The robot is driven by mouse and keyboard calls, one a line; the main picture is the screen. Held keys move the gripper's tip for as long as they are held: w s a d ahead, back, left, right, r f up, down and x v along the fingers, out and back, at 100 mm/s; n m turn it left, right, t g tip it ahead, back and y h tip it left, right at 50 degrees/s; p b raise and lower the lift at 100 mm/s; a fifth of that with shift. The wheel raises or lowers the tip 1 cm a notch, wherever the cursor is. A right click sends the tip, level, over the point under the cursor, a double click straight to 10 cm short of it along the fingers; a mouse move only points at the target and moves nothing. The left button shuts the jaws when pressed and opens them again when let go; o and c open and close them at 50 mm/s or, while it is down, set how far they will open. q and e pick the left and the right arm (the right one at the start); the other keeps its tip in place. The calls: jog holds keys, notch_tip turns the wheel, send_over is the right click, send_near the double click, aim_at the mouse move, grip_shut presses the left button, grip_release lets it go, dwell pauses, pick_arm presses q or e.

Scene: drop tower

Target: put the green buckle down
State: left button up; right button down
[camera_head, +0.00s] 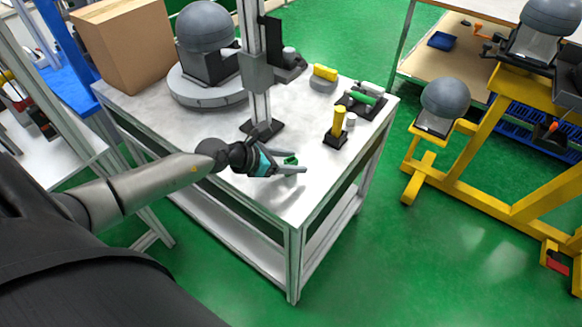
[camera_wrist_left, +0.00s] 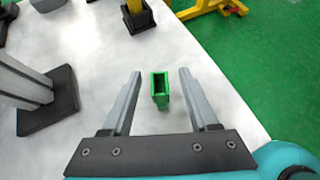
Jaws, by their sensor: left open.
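The green buckle (camera_head: 291,160) is a small green block-shaped piece at the front part of the white table (camera_head: 268,190). In the left wrist view the buckle (camera_wrist_left: 160,90) stands between the two grey fingers, with a gap on each side, and appears to rest on the table top. My left gripper (camera_head: 298,162) is open around the buckle, low over the table; its spread fingers also show in the left wrist view (camera_wrist_left: 160,76). In the head view a finger partly hides the buckle. My right gripper is not in view.
A black-based metal post (camera_head: 262,110) stands just behind the gripper. A yellow cylinder on a black base (camera_head: 336,128), a green cylinder in a black holder (camera_head: 362,98) and a grey dome on a round base (camera_head: 208,85) stand farther back. The table's front corner is clear.

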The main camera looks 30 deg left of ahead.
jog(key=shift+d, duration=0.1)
pick_arm(q)
jog(key=c, duration=0.3)
grip_shut()
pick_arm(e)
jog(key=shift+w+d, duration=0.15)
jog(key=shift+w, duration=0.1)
pick_arm(q)
jog(key=shift+r, duration=0.1)
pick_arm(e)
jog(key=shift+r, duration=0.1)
